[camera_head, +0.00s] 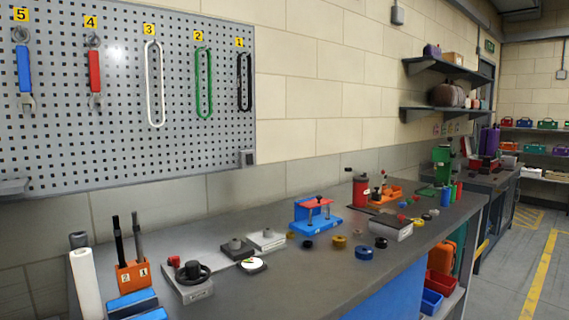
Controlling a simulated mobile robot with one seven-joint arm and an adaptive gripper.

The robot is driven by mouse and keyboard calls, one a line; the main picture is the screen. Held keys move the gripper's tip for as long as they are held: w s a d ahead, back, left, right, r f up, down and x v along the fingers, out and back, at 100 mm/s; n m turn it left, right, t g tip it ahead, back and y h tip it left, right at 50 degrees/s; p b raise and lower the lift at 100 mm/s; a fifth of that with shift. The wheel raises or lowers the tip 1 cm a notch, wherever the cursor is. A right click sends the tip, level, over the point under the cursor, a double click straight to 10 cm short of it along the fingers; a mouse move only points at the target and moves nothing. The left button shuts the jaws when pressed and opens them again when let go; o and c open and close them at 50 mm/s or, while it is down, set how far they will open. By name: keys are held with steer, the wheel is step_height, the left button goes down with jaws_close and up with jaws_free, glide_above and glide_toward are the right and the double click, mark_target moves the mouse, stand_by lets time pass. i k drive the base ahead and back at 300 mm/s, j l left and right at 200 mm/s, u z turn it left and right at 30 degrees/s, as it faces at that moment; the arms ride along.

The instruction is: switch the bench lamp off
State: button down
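I cannot make out a bench lamp with certainty in the head view. The dark grey workbench (300,275) runs from the lower left to the right along the wall. On its near left part stands a grey box with a black wheel and a red knob (191,279). Behind it are a dark plate with a grey knob (236,247) and a light plate with a knob (267,239). Whether any of these is a lamp switch, I cannot tell. My gripper is not in view.
A pegboard (130,130) with numbered tools hangs above. An orange holder (133,275) with two dark upright tools and a white roll (87,285) stand at left. A blue-and-red fixture (315,216), a red cylinder (360,191) and several small caps crowd the middle. Floor is free at right.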

mark_target(250, 159)
steer(key=i+l+z, duration=0.25)
steer(key=i+l, duration=0.75)
steer(key=i+j, duration=0.35)
steer(key=k+j, duration=0.05)
steer(key=j, duration=0.05)
